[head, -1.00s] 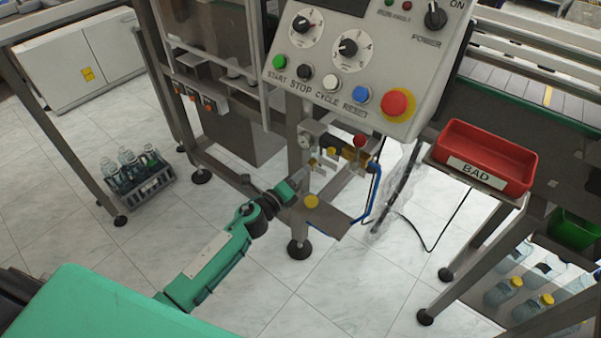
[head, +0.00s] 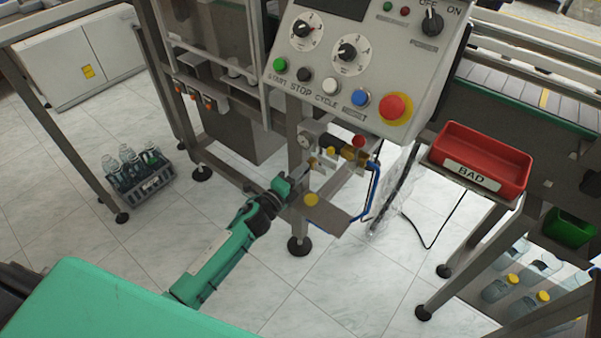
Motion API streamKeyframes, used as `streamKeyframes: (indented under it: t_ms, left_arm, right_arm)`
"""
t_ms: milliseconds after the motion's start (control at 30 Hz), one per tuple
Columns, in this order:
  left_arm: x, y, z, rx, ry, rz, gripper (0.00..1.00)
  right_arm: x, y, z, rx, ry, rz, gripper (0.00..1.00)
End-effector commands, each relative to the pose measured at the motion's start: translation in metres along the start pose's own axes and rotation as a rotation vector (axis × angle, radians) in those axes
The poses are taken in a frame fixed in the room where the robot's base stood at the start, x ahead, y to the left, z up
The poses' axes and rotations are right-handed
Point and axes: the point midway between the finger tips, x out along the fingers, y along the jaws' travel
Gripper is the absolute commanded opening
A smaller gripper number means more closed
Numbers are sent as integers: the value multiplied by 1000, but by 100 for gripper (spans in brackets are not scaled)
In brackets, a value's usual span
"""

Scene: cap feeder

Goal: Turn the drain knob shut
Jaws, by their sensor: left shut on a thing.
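The air unit (head: 345,150) hangs below the control panel, with a round gauge, a red knob (head: 358,141) and small yellow parts. My left arm reaches in from the lower left. My left gripper (head: 311,169) is at the left lower side of the air unit, its fingers closed at the small drain knob there. The knob is mostly hidden by the fingers and too small to show which way it is turned. My right gripper is out of view.
The control panel (head: 330,70) stands above the gripper. A blue hose (head: 374,190) runs down at the right. A red BAD bin (head: 485,155) is further right. Open tiled floor lies below.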

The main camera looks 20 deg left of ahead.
Motion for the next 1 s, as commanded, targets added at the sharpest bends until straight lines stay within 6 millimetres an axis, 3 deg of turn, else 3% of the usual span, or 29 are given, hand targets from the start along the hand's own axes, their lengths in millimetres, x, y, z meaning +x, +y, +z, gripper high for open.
streamKeyframes:
  t_ms: [233, 267, 333, 367, 733, 1000]
  left_arm:
    - [0, 0, 0, -1, -1, 1, 0]
    - [0, 0, 0, 0, -1, 1, 28]
    - [0, 0, 0, 0, -1, 1, 42]
    - [0, 0, 0, 0, -1, 1, 44]
    - [-5, 1, 0, 1, 0, 1, 44]
    - [-46, 2, 0, 1, 0, 3, 44]
  right_arm:
    - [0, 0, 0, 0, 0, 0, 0]
    - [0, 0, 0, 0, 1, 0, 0]
    - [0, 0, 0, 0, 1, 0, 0]
    - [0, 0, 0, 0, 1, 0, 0]
    - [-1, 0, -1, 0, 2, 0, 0]
    - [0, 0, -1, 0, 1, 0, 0]
